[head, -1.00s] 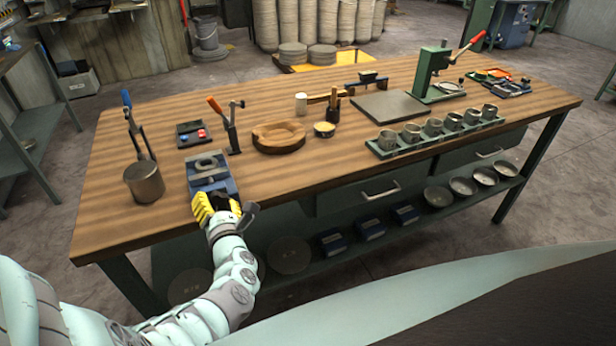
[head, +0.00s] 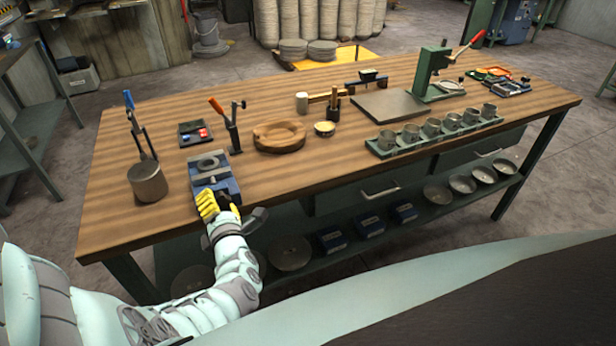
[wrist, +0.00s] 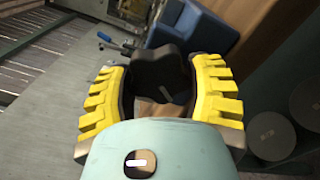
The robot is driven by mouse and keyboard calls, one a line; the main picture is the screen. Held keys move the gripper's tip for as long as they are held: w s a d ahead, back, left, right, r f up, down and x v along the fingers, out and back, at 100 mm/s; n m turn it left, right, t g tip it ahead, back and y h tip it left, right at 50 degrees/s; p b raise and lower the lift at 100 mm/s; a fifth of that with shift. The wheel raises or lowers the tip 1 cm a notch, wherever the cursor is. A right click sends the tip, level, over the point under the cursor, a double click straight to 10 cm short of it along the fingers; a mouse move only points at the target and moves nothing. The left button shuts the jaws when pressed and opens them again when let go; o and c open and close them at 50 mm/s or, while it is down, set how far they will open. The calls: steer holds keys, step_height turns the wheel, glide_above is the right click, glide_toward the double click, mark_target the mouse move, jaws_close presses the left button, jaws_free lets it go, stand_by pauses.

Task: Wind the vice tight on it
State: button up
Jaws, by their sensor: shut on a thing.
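The blue vice (head: 228,186) sits at the front edge of the wooden bench, left of the middle. A grey round piece with a hole (head: 208,163) lies at its jaws; I cannot tell how tightly it is held. My gripper (head: 217,203) is at the near end of the vice, its yellow fingers shut on the dark handle. In the wrist view the fingers (wrist: 160,72) stand on either side of the dark lobed handle (wrist: 157,62), with the blue vice body (wrist: 203,30) beyond it. The handle is mostly hidden in the head view.
A metal cylinder (head: 148,182) stands left of the vice. A shelf below the bench holds blue boxes (head: 333,240) and dishes.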

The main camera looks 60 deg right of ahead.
steer(key=o, duration=1.2)
steer(key=v, duration=1.2)
steer(key=shift+f, duration=0.1)
